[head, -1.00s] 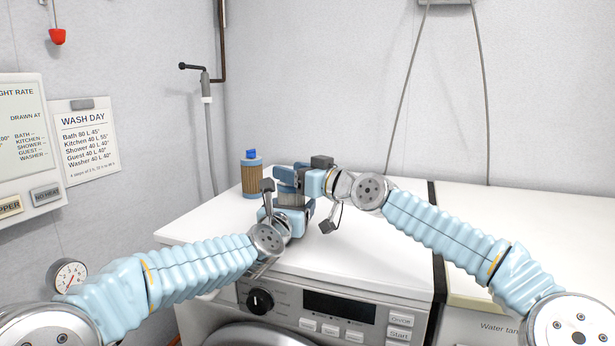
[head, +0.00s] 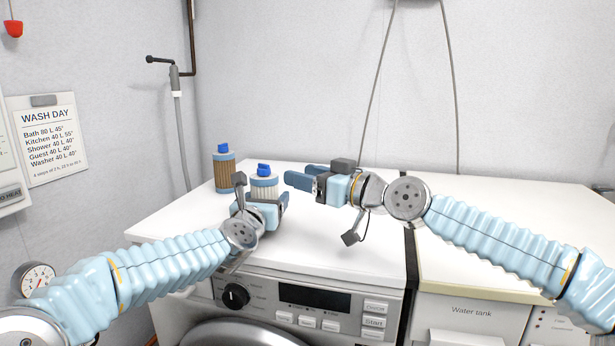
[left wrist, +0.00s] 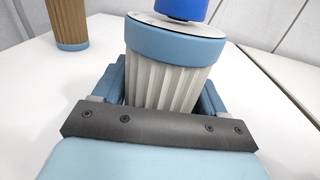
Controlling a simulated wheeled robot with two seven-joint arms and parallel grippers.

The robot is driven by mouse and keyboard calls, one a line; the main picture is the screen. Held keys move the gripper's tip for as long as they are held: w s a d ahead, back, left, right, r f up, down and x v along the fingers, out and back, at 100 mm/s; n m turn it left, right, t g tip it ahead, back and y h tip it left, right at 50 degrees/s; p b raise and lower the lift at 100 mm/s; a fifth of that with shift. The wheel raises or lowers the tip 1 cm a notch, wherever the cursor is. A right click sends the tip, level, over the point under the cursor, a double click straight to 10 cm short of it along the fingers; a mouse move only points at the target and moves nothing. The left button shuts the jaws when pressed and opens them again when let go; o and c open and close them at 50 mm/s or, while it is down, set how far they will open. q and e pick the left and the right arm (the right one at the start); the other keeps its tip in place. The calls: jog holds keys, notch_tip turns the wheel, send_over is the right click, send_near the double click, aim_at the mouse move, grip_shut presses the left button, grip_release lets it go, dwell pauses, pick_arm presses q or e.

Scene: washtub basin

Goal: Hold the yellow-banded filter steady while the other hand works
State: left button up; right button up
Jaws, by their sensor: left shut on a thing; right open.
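My left gripper (head: 268,203) is shut on a pale pleated filter (head: 264,186) with a blue cap, above the white washer top. In the left wrist view, this filter (left wrist: 170,82) stands between the fingers, and its upper band looks blue; I see no yellow band. Its lower end is hidden by the gripper. A second filter (head: 225,174), brown-pleated with blue bands and a blue cap, stands upright behind and to the left; it also shows in the left wrist view (left wrist: 68,22). My right gripper (head: 297,176) is open and empty, just right of the held filter and apart from it.
The washer top (head: 345,230) is clear in front of and behind my right gripper. A dark gap (head: 410,265) separates it from the cream-edged counter (head: 480,265) at right. A grey pipe (head: 181,135) runs down the wall at left.

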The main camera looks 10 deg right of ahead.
pick_arm(q)
jog(key=o, duration=1)
jog(key=shift+o, duration=0.2)
